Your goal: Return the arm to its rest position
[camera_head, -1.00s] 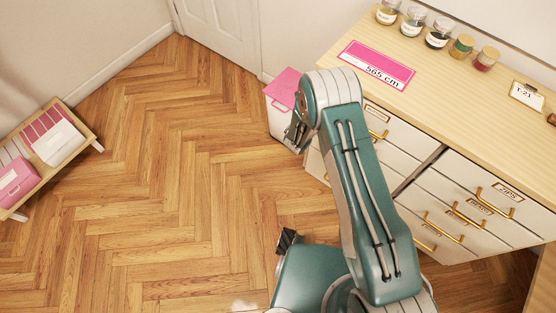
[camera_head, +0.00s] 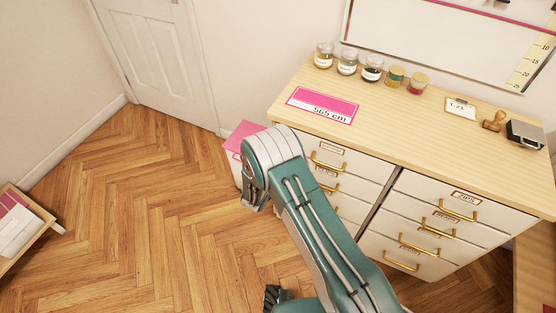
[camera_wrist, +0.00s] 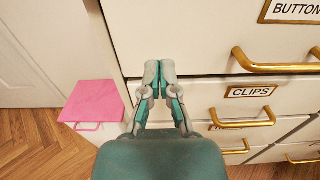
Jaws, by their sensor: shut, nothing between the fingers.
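My gripper (camera_wrist: 158,75) is in the middle of the wrist view, with its two fingertips together and nothing between them. It faces the white drawer fronts, near the drawer labelled CLIPS (camera_wrist: 250,91). In the head view my green and white arm rises from the bottom and bends over at the drawer unit's left end. The gripper itself is mostly hidden behind the arm there. The drawer unit (camera_head: 441,192) stands to the right of the arm. I cannot tell how far the gripper is from the drawer fronts.
A pink-lidded white bin (camera_head: 240,139) stands close beside the arm, left of the drawers. A low shelf (camera_head: 22,232) is at left. The herringbone floor (camera_head: 140,200) between is clear.

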